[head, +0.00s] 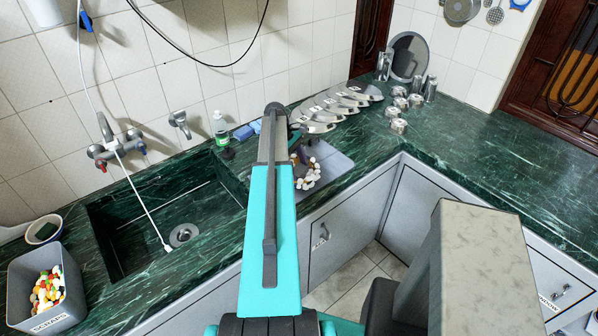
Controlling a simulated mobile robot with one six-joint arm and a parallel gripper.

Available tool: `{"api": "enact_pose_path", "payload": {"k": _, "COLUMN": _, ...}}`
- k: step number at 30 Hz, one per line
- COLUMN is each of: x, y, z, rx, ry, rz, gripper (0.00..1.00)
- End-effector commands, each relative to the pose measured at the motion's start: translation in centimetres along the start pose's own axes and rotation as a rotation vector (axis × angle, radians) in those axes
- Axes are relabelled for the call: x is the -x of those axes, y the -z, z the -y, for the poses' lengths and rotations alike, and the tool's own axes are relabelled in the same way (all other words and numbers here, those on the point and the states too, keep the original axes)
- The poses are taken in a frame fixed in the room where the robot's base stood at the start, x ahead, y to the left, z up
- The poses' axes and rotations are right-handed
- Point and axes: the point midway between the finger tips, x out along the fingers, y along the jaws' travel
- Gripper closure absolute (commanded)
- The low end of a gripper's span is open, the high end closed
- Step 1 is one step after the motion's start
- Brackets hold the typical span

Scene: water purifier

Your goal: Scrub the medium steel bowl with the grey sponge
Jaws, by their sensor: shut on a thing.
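My teal arm reaches from the bottom centre to the counter by the sink. My dark gripper (297,146) shows only in part beside the arm's far end. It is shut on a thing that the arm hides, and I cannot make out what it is. I do not see the grey sponge. A row of overlapping steel dishes (345,98) with small labels stands at the back of the counter, beyond the gripper. I cannot tell which, if any, is the medium bowl.
The green marble sink (165,222) is at left, with a white hose hanging into it. Blue sponges (244,132) and a bottle (221,130) stand behind it. A grey tray (338,164) holds pale pieces. Steel cups (398,125) are at the back. A scraps bin (65,310) is at left.

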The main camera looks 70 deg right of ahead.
Motion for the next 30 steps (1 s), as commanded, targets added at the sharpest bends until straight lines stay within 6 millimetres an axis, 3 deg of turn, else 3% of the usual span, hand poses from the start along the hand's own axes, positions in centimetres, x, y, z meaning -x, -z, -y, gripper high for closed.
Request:
{"api": "enact_pose_path", "payload": {"k": 15, "x": 0.5, "y": 1.5, "z": -1.4, "rx": 0.0, "ry": 0.0, "rz": -0.001, "gripper": 0.56}}
{"api": "enact_pose_path", "payload": {"k": 30, "x": 0.6, "y": 1.7, "z": -1.6, "rx": 0.0, "ry": 0.0, "rz": -0.001, "gripper": 0.56}}
